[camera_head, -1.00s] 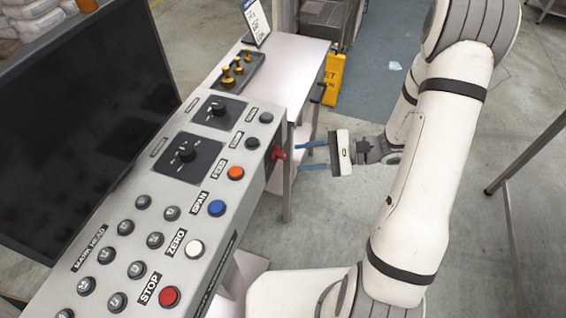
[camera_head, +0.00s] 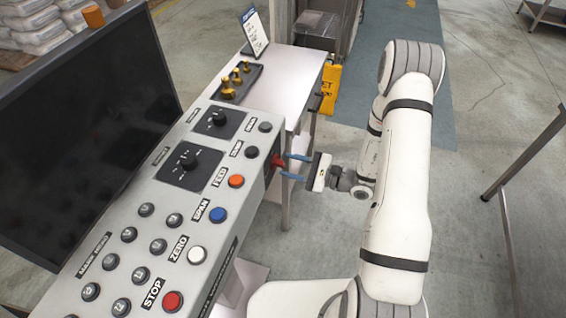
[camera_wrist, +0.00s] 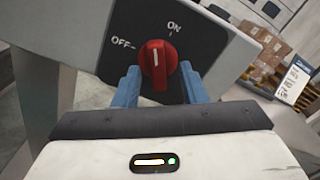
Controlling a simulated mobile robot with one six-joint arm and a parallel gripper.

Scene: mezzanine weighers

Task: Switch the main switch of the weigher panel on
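The main switch is a red rotary knob (camera_wrist: 158,68) on a black plate, marked OFF at left and ON at upper right in the wrist view. Its white pointer line stands between the two marks. In the head view the red knob (camera_head: 277,163) sticks out of the right side of the weigher panel (camera_head: 228,192). My gripper (camera_head: 290,166) is at the knob. Its blue fingers stand on both sides of the knob in the wrist view (camera_wrist: 158,84) and appear shut on it. Contact at the fingertips is partly hidden.
A dark monitor (camera_head: 85,125) stands behind the panel's buttons and dials. A table (camera_head: 290,82) with brass weights (camera_head: 236,80) and a sign (camera_head: 254,30) is beyond it. A yellow floor sign (camera_head: 328,88) stands behind. Floor to the right is open, up to a metal frame (camera_head: 507,222).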

